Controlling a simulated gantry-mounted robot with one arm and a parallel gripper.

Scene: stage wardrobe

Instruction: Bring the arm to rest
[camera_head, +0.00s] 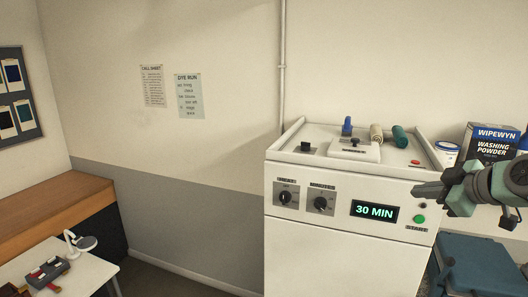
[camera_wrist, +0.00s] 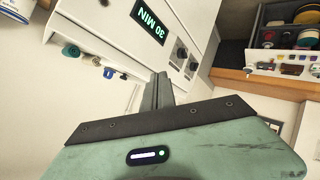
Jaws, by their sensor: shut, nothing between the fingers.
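My gripper (camera_head: 418,190) is at the right in the head view, in front of the white machine's (camera_head: 310,245) right side. It points left, and its fingers are shut with nothing held. Its tip is near the green button (camera_head: 420,219) and to the right of the lit display (camera_head: 377,211), which reads 30 MIN. In the wrist view the closed fingers (camera_wrist: 158,88) point towards the machine front, which appears upside down. I cannot tell from these views how far the fingertips are from the panel.
Thread spools (camera_head: 399,136) and a blue item (camera_head: 347,126) stand on the machine top. A washing powder box (camera_head: 489,147) is behind my arm. A teal case (camera_head: 475,266) is below it at right. A white table (camera_head: 95,272) with a lamp is at lower left.

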